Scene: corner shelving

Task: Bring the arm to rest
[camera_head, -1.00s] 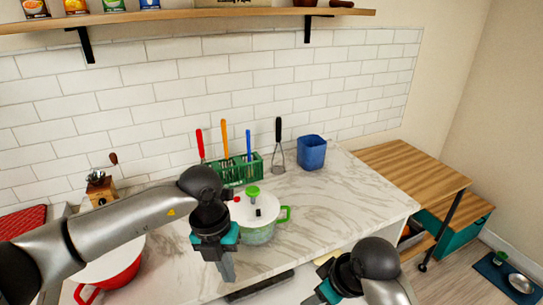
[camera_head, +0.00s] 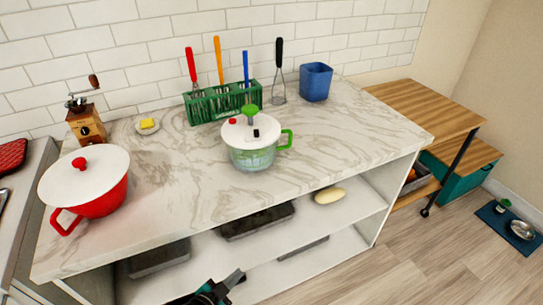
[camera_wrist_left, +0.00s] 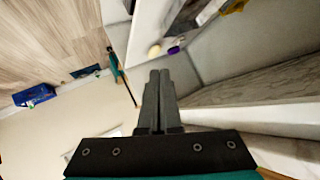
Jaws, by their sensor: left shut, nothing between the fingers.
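My left gripper (camera_head: 238,277) shows at the bottom edge of the head view, low in front of the white shelf unit. Its arm is mostly out of the picture. In the left wrist view its two fingers (camera_wrist_left: 158,78) are together with nothing between them. My right gripper is not in view.
The marble counter (camera_head: 190,200) holds a red pot (camera_head: 100,204), a green-handled salad spinner (camera_head: 252,158), a coffee grinder (camera_head: 87,125), a green utensil rack (camera_head: 205,107) and a blue container (camera_head: 316,82). Dark trays (camera_head: 257,221) and a pale oval item (camera_head: 330,195) lie on the shelf below.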

